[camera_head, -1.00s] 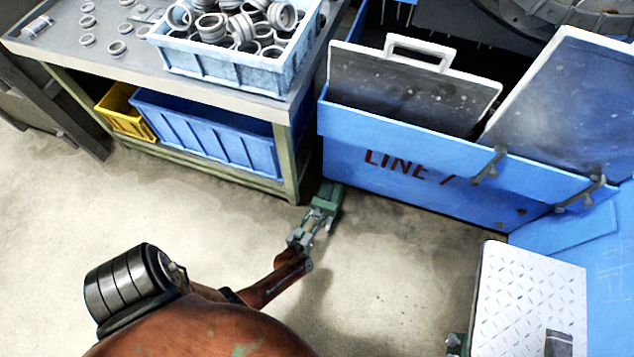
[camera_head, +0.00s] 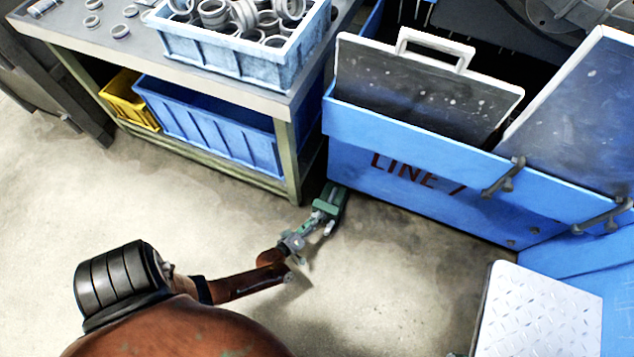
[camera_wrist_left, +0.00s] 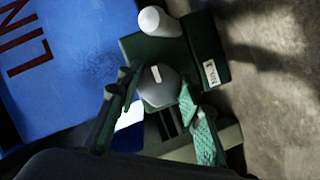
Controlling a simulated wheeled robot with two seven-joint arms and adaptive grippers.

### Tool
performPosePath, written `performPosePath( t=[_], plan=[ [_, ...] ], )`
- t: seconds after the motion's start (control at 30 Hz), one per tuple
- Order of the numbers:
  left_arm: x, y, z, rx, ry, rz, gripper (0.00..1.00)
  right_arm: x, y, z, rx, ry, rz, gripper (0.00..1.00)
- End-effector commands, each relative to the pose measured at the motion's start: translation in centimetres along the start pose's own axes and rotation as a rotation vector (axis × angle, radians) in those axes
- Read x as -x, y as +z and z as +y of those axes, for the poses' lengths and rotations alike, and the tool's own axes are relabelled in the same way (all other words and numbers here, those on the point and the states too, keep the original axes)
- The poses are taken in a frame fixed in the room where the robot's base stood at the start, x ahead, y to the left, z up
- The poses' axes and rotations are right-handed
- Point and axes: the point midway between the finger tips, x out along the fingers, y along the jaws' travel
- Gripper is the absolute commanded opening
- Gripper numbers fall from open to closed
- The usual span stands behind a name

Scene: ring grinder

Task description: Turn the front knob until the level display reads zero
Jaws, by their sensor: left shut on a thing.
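A grey knob (camera_wrist_left: 160,92) with a pale pointer mark on its face shows in the left wrist view. It sits on a dark green unit (camera_wrist_left: 215,62) with a small white label and a white cylinder (camera_wrist_left: 160,22) at its far side. My left gripper (camera_wrist_left: 159,85) has a finger on each side of the knob and is shut on it. In the head view my left gripper (camera_head: 319,219) reaches low, by the green unit (camera_head: 331,197) near the foot of the blue machine. I cannot see a readable level display. My right gripper is out of view.
The blue machine (camera_head: 420,205) marked LINE stands behind and to the right of the gripper. A workbench (camera_head: 293,160) with a crate of metal rings (camera_head: 235,62) is at upper left. A white tread plate (camera_head: 540,315) is at lower right. Open floor lies left of my arm.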

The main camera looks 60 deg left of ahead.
Motion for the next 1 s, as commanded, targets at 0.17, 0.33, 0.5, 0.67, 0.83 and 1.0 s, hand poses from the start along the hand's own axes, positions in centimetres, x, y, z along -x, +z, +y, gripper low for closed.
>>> performPosePath(
  t=[0.17,0.33,0.5,0.67,0.83,1.0],
  plan=[
    [0.14,0.14,-0.16,0.018,0.003,-0.002,0.09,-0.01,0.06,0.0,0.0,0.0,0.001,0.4],
    [0.14,0.13,-0.17,0.02,0.004,-0.002,0.09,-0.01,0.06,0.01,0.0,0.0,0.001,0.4],
    [0.14,0.13,-0.17,0.018,0.004,-0.002,0.09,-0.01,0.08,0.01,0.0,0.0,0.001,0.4],
    [0.11,0.11,-0.13,0.018,0.005,-0.001,0.41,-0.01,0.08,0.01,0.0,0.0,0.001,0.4],
    [0.05,0.06,-0.06,0.017,0.006,-0.001,0.41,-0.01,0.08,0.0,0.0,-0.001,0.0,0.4],
    [0.77,0.09,-0.16,0.017,0.005,-0.001,0.41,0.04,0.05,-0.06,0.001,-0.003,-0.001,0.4]
  ],
)
